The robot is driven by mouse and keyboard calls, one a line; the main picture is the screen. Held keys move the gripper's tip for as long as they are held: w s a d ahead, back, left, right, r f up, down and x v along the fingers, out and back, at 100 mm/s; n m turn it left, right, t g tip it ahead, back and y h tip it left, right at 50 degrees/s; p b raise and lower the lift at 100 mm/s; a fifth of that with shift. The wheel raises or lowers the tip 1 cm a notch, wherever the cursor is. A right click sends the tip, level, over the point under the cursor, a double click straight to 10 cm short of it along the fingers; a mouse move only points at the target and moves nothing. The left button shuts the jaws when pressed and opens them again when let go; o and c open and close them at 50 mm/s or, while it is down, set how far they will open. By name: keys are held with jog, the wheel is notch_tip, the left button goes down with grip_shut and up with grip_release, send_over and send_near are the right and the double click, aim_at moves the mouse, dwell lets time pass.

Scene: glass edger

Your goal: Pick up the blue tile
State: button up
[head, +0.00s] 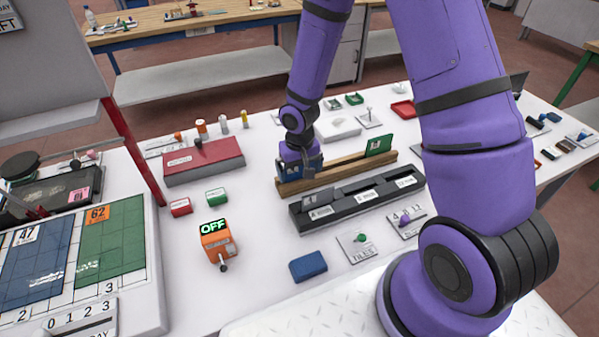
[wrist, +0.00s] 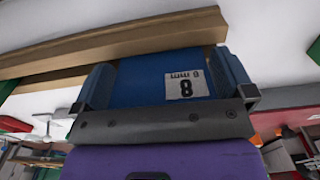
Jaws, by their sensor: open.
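The blue tile (wrist: 145,80), with a white label reading 8, fills the space between the two fingers of my gripper (wrist: 165,82) in the wrist view. The fingers are open, one at each side edge of the tile; I cannot tell whether they touch it. In the head view, my gripper (head: 302,168) points down at the left end of a wooden rack (head: 335,173). The blue tile (head: 289,169) shows there only in part, behind and beside the fingers. Its lower edge is hidden.
A green tile (head: 379,145) stands at the rack's right end. A black slotted tray (head: 357,197) lies just in front. A red box (head: 204,162) is to the left, and a blue block (head: 308,266) lies on the open table in front.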

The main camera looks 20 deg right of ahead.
jog(key=c, duration=1)
jog(key=shift+r, duration=0.2)
